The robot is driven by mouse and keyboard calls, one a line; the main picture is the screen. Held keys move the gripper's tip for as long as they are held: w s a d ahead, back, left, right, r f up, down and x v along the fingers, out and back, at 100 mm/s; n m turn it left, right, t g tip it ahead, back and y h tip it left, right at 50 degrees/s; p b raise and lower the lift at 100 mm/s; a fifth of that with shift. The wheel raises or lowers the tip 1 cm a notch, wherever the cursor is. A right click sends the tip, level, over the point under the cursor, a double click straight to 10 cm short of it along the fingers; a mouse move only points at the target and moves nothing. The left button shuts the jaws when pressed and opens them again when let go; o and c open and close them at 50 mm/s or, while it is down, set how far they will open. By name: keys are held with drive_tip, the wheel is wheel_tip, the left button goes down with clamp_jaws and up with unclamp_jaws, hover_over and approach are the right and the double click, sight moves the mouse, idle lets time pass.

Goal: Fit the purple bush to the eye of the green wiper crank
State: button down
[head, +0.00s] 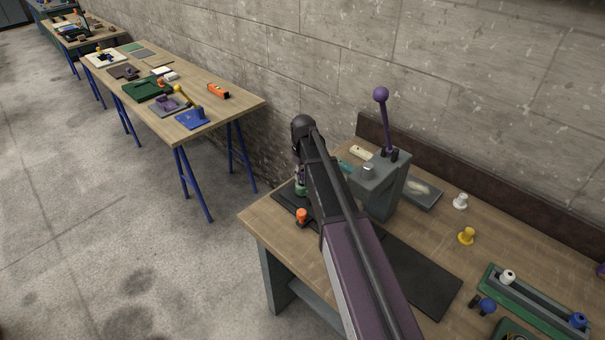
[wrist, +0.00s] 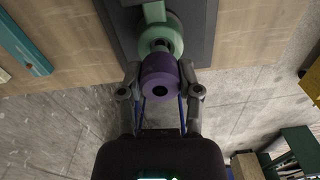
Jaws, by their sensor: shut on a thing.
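In the wrist view my gripper (wrist: 160,84) is shut on the purple bush (wrist: 160,72), one finger on each side of it. The bush has a dark bore facing the camera. The round eye of the green wiper crank (wrist: 153,35) is just beyond the bush, roughly in line with it, and the bush hides its lower part. I cannot tell whether the two touch. The crank is over a dark grey plate (wrist: 197,22). In the head view a bit of green (head: 300,189) shows near my gripper; my arm hides most of that area and the bush cannot be made out.
An orange knobbed piece (head: 302,216) stands close to my gripper. A grey block (head: 381,190) with a purple-knobbed lever (head: 385,120) rises behind my arm. White (head: 460,201) and yellow (head: 466,236) bushes and a green tray (head: 484,286) are at the right. A dark mat (head: 425,278) is bare.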

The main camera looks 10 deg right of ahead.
drive_tip(key=shift+f+b, duration=0.85)
drive_tip(key=shift+f, duration=0.05)
drive_tip(key=shift+c, duration=1)
unclamp_jaws()
drive_tip(key=shift+r, duration=0.15)
wheel_tip(320, 180, up, 8)
drive_tip(key=p, duration=0.8)
